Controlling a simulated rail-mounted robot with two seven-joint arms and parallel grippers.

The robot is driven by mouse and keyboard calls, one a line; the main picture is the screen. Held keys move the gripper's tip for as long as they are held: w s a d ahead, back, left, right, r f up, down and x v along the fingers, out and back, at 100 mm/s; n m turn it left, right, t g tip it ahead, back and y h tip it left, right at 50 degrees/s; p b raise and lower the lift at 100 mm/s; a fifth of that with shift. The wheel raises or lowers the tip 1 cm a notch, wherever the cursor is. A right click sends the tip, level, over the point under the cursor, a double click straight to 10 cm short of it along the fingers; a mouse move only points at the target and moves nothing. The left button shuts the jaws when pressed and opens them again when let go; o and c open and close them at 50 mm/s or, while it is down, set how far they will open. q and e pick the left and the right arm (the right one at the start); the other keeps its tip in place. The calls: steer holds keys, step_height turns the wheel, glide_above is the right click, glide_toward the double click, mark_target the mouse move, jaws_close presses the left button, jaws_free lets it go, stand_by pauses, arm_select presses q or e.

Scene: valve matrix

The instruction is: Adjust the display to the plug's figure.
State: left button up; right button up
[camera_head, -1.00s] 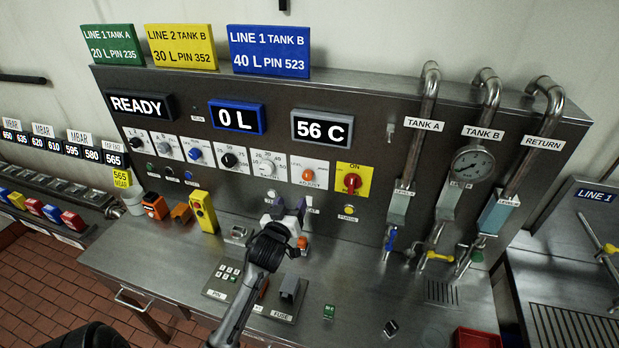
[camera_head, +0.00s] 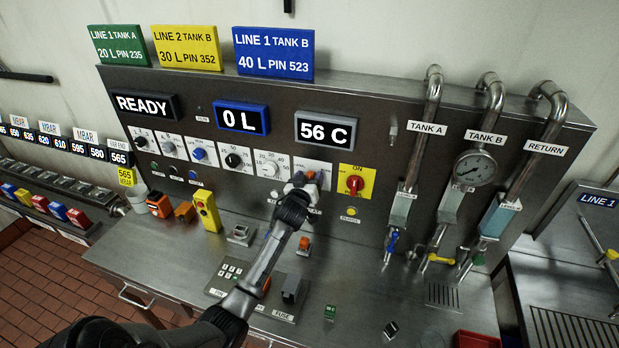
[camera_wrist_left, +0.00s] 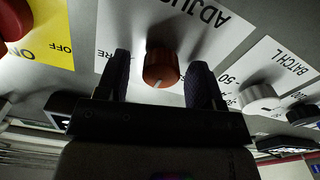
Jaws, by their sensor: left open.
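In the head view my left gripper (camera_head: 304,182) is at the panel and covers most of that plate. In the left wrist view the open fingers (camera_wrist_left: 158,82) stand on either side of the knob, with gaps between. The grey-framed display (camera_head: 325,130) above reads 56 C. A small orange-topped piece (camera_head: 305,244) stands on the bench; I cannot tell whether it is the plug, and no figure on it is legible. My right gripper is out of view.
A blue-framed display (camera_head: 241,118) reads 0 L, and another (camera_head: 145,105) reads READY. A red switch (camera_head: 355,184) on a yellow plate is right of my gripper. The BATCH knob (camera_wrist_left: 262,98) is close by. Pipes and valves (camera_head: 404,205) stand farther right.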

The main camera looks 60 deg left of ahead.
arm_select(q)
steer(key=shift+w+a, duration=0.1)
steer(key=c, duration=0.9)
steer(key=shift+r+m+p, duration=0.1)
steer(key=shift+m+p, duration=0.35)
steer(key=shift+m, duration=0.35)
steer(key=m, duration=0.3)
steer(key=shift+p, duration=0.35)
steer(key=o, duration=0.9)
